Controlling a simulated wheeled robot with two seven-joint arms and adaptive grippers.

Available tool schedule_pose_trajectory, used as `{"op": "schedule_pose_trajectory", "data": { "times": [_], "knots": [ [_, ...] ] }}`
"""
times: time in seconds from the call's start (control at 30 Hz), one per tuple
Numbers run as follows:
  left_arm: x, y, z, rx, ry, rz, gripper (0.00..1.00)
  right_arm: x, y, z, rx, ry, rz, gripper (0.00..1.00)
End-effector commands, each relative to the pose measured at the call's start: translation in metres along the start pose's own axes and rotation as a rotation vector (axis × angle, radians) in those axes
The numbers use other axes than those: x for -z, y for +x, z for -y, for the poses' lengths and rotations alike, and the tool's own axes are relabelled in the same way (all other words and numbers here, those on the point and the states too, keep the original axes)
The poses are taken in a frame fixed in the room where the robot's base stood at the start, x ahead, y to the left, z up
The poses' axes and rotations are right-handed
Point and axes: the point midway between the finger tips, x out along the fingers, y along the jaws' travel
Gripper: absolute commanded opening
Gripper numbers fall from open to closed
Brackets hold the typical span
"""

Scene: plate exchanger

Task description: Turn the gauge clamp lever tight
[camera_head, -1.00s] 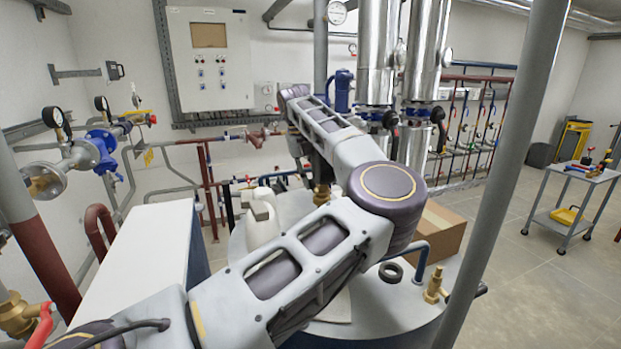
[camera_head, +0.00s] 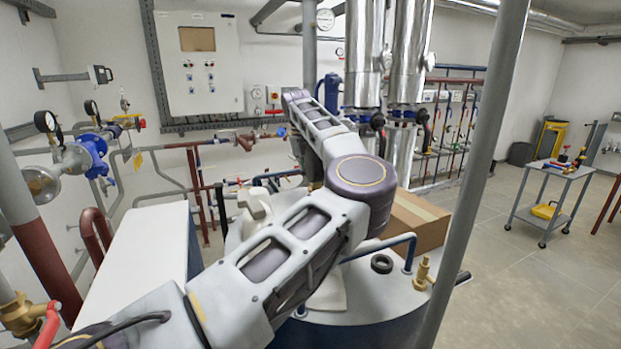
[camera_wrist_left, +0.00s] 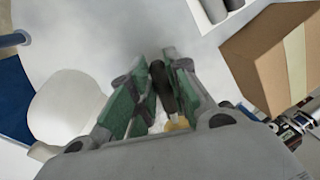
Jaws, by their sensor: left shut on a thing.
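In the left wrist view my left gripper (camera_wrist_left: 158,80) is shut with its green-padded fingers around a slim dark lever (camera_wrist_left: 163,90). A small brass-yellow part (camera_wrist_left: 176,124) shows near the lever, between the fingers. Whatever the lever is mounted on is mostly hidden by the gripper, and I cannot see how far it is turned. In the head view my left arm reaches across the middle, and its forearm hides the gripper and the lever. My right gripper is in neither view.
A cardboard box (camera_head: 417,222) stands right of my arm, beside a blue pipe (camera_head: 385,246), a black ring (camera_head: 382,264) and a brass valve (camera_head: 423,275). A white container (camera_head: 250,208) is close on the left.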

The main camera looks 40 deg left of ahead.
Motion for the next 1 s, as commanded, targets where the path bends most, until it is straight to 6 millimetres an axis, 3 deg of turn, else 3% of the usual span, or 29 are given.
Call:
{"op": "schedule_pose_trajectory", "data": {
  "times": [0.13,0.17,0.33,0.77,1.0],
  "knots": [
    [0.000,-0.001,0.001,0.001,0.001,0.003,0.00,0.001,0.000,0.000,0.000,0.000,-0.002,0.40],
    [0.000,-0.001,0.001,0.001,0.001,0.003,0.19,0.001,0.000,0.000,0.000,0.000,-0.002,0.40],
    [0.000,-0.001,0.001,0.001,0.000,0.003,0.40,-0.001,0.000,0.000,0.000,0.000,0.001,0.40],
    [0.000,-0.003,0.000,0.001,-0.001,0.002,0.40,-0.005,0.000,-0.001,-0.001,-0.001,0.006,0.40],
    [-0.001,-0.022,0.000,0.001,-0.001,0.004,0.40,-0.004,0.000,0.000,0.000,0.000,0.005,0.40]
  ]
}}
